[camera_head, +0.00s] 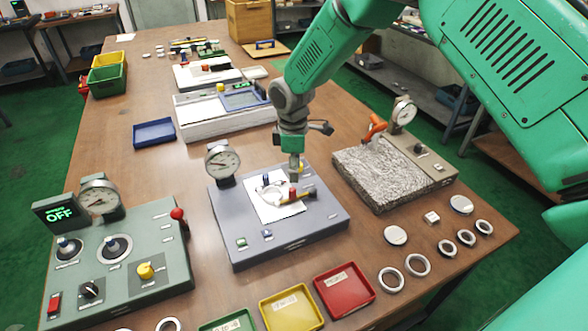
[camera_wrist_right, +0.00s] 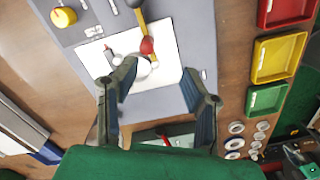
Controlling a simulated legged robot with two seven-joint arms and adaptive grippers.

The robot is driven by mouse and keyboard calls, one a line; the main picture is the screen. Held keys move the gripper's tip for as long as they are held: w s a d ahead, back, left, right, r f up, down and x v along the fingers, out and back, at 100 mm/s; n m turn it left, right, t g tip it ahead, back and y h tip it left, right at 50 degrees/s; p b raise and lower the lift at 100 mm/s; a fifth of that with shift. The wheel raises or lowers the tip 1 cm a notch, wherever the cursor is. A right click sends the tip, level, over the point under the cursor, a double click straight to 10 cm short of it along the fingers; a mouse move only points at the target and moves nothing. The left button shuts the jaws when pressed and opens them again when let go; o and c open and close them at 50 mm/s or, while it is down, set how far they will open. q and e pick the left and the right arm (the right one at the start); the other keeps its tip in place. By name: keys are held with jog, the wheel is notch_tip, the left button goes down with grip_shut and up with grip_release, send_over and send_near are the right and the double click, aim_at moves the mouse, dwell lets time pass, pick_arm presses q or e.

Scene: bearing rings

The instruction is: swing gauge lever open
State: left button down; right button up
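The grey-blue gauge fixture (camera_head: 330,212) stands mid-table, with a round dial (camera_head: 222,161) at its back left corner and a white plate on top. A lever (camera_head: 293,193) with a red tip and yellow arm lies over the plate; its red knob (camera_wrist_right: 147,46) and yellow arm show in the right wrist view. A pale ring sits on the plate beside the lever, partly hidden by it. My right gripper (camera_head: 296,177) hangs above the plate, pointing down. In the wrist view its two fingers (camera_wrist_right: 160,80) are wide apart, with nothing held between them.
A green console (camera_head: 130,290) with an OFF display stands at left. A rough grey block fixture (camera_head: 375,175) with its own gauge stands at right. Yellow (camera_head: 290,307) and red (camera_head: 343,288) trays and several loose rings lie at the front.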

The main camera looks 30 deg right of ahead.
notch_tip(320, 180, up, 5)
jog(key=p, duration=0.3)
jog(key=shift+d+r+p, duration=0.15)
jog(key=shift+r+p, duration=0.05)
jog(key=shift+p, duration=0.2)
jog(key=shift+d, duration=0.1)
notch_tip(320, 180, up, 12)
jog(key=shift+w, duration=0.2)
dwell(0.4)
jog(key=shift+f, duration=0.1)
